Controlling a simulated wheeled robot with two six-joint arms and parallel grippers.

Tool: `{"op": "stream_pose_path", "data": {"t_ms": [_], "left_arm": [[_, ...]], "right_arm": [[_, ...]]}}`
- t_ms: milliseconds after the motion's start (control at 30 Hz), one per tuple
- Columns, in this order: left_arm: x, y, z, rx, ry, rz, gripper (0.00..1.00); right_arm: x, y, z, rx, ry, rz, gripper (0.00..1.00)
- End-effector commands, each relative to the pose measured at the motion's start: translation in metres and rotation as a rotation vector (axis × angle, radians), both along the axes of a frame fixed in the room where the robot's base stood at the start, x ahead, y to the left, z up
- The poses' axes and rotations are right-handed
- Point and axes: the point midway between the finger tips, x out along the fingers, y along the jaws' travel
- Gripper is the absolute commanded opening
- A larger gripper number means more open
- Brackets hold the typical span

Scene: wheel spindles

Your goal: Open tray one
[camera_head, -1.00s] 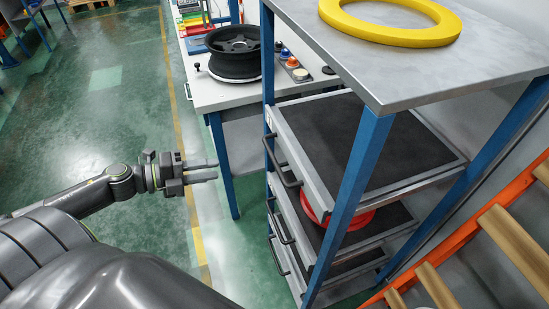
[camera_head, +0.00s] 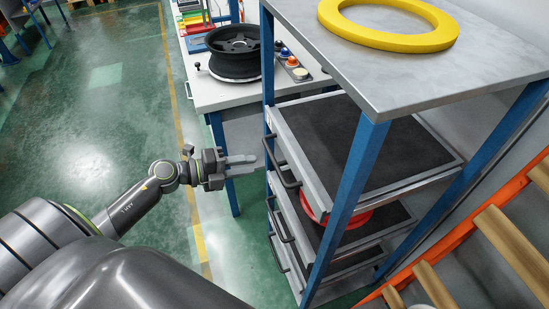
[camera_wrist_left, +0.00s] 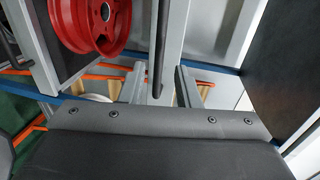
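The top tray (camera_head: 350,140) has a dark mat, a light metal rim and a black bar handle (camera_head: 282,164) on its front. It sits in the blue-posted rack and looks pushed in. My left gripper (camera_head: 252,159) is just left of this handle, with its fingers pointing at it. In the left wrist view the gripper (camera_wrist_left: 160,88) is open, and a black handle bar (camera_wrist_left: 158,55) shows between the two fingers. Whether the fingers reach around the bar I cannot tell. My right gripper is not in view.
Lower trays with their own handles (camera_head: 282,226) sit below, one bearing a red wheel (camera_wrist_left: 97,22). A blue rack post (camera_head: 347,205) stands in front. A yellow ring (camera_head: 390,42) lies on the rack top. A white table (camera_head: 225,96) bears a black wheel (camera_head: 236,52).

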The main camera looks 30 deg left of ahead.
Motion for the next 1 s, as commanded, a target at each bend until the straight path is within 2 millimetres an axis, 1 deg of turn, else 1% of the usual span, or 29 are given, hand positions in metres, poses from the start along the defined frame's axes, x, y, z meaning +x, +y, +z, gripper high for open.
{"op": "stream_pose_path", "data": {"t_ms": [33, 300, 500, 667, 933, 967, 1000], "left_arm": [[0.007, -0.005, 0.002, -0.004, -0.003, 0.002, 0.3], [0.037, -0.033, -0.007, -0.006, -0.001, 0.002, 0.3], [0.055, -0.048, -0.014, -0.003, 0.0, 0.002, 0.3], [0.061, -0.054, -0.016, -0.002, 0.001, 0.0, 0.3], [0.061, -0.055, -0.017, -0.001, 0.001, 0.001, 0.3], [0.061, -0.055, -0.017, -0.001, 0.001, 0.001, 0.27], [0.061, -0.055, -0.017, -0.001, 0.001, 0.001, 0.22]], "right_arm": [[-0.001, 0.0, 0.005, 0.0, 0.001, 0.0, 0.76], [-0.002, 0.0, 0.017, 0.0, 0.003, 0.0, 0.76], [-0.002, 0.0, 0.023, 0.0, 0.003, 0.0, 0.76], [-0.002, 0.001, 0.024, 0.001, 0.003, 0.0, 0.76], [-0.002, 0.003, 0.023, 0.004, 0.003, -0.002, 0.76], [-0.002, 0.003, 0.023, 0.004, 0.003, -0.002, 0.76], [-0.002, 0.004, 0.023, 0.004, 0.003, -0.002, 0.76]]}}
